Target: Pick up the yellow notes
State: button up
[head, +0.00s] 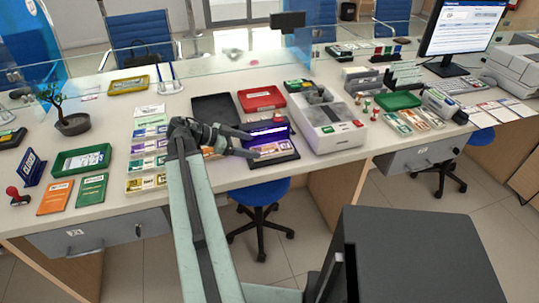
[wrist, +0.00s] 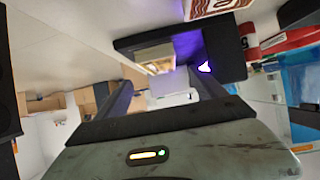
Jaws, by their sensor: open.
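My gripper (head: 246,142) is open and empty, above the counter just left of a dark device with a purple light (head: 266,133). Yellowish notes (head: 274,149) lie at the front of that device. In the wrist view, my gripper (wrist: 163,88) has its two fingers spread, pointing toward the device (wrist: 232,57), with pale yellowish notes (wrist: 155,57) beyond them. A bundle with yellow on it (head: 146,183) lies at the front of a column of note bundles, left of my arm. I cannot tell which notes are the yellow ones meant.
A red tray (head: 262,99) and a black tray (head: 214,108) stand behind the device. A grey-white machine (head: 327,121) stands to its right. A green tray (head: 82,160) and a yellow tray (head: 128,86) are on the left. A glass screen runs along the back.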

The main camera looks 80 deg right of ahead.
aim_at(272, 149)
jog(key=shift+x, duration=1.3)
jog(key=b+x, duration=0.2)
jog(key=x, duration=0.3)
jog(key=shift+r+b, duration=0.15)
jog(key=shift+b, duration=0.2)
jog(key=shift+s, duration=0.25)
jog(key=shift+r, duration=0.1)
jog(key=c, duration=1.7)
notch_tip(272, 149, up, 10)
jog(key=p, duration=1)
jog(key=shift+w, duration=0.1)
